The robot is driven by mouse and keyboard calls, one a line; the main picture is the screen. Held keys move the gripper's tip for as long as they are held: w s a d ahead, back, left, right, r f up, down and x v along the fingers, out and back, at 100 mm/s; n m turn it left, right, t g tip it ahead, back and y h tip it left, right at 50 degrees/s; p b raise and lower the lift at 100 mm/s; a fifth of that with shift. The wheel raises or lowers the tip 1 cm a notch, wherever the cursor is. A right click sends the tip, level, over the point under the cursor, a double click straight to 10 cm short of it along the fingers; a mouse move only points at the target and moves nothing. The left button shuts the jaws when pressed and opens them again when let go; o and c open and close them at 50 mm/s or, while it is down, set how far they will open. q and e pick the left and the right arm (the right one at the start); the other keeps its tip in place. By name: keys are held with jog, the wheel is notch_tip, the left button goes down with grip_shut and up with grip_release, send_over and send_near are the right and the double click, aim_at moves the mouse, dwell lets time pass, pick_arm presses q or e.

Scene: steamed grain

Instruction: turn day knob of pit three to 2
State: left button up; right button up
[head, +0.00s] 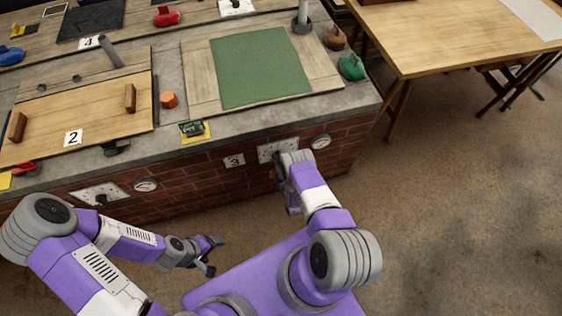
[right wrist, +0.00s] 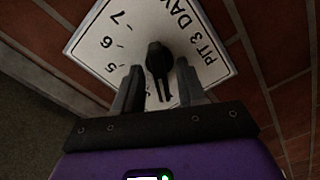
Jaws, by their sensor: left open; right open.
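The white dial plate of pit three (right wrist: 205,65) carries the words "PIT 3 DAY" and shows the numbers 5, 6 and 7 in the right wrist view. The black day knob (right wrist: 159,62) stands out from its middle. My right gripper (right wrist: 160,82) is open, with one finger on each side of the knob; I cannot tell whether they touch it. The lower part of the plate is hidden behind the fingers, and the knob's setting is unclear. In the head view the plate (head: 268,151) is partly covered by my right arm. My left gripper (head: 213,256) is open and empty, low in front of the brickwork.
Another dial plate (head: 99,194) with a gauge (head: 146,185) is further left. The counter edge runs above. A wooden table (head: 455,40) stands at the right; floor between is clear.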

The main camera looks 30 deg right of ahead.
jog(key=p+v, duration=0.2)
jog(key=v, duration=0.5)
jog(key=shift+s, duration=0.3)
jog(key=s+a+r+m+g+y+p, duration=0.3)
jog(key=s+a+r+m+g+y, duration=0.5)
jog(key=s+a+r+m+g, duration=0.3)
jog(key=s+a+r+g, duration=0.3)
jog(key=a+r+g, duration=0.2)
jog(key=a, duration=0.1)
jog(key=shift+s+a+r+m+g+y, duration=0.2)
jog(key=shift+s+r+m+g+y, duration=0.1)
jog(key=shift+s+m+g, duration=0.1)
